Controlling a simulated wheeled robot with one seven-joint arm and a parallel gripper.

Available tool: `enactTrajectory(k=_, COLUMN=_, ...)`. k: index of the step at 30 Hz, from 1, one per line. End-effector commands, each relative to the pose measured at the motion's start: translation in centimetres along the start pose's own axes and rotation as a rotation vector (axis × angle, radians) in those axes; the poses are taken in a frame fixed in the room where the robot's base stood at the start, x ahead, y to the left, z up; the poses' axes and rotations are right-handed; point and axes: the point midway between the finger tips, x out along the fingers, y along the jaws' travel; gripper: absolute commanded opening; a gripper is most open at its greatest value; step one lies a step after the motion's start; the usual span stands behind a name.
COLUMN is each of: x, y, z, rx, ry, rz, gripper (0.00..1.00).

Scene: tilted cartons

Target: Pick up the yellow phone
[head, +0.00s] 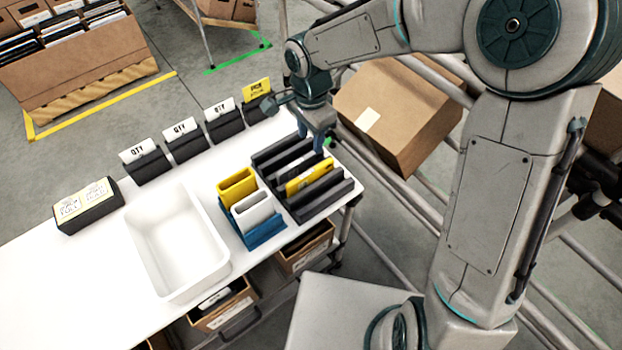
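A flat yellow item (309,177), which looks like the yellow phone, stands tilted in a slot of a dark slotted rack (322,206) on the white table; its lower part is hidden by the rack. My gripper (319,147) points down over the far right end of the rack, behind and apart from the yellow item. Its fingers are small and seen edge-on, so I cannot tell whether they are open. I see nothing clearly held in it.
Yellow and white sleeves (237,187) stand in a blue holder (265,234) left of the rack. A white bin (150,262) is farther left. Several dark blocks with QTY cards (180,129) line the table's far edge. A large carton (398,115) tilts beyond the right edge.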

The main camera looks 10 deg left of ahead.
Motion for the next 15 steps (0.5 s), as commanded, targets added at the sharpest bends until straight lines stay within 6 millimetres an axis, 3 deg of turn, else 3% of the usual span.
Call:
enactTrajectory(k=9, x=6.1, y=0.1, z=0.1, rx=-0.001, ry=-0.003, rz=0.004, gripper=0.39)
enactTrajectory(k=15, x=7.6, y=0.1, z=0.0, rx=-0.001, ry=-0.001, rz=0.002, gripper=0.39)
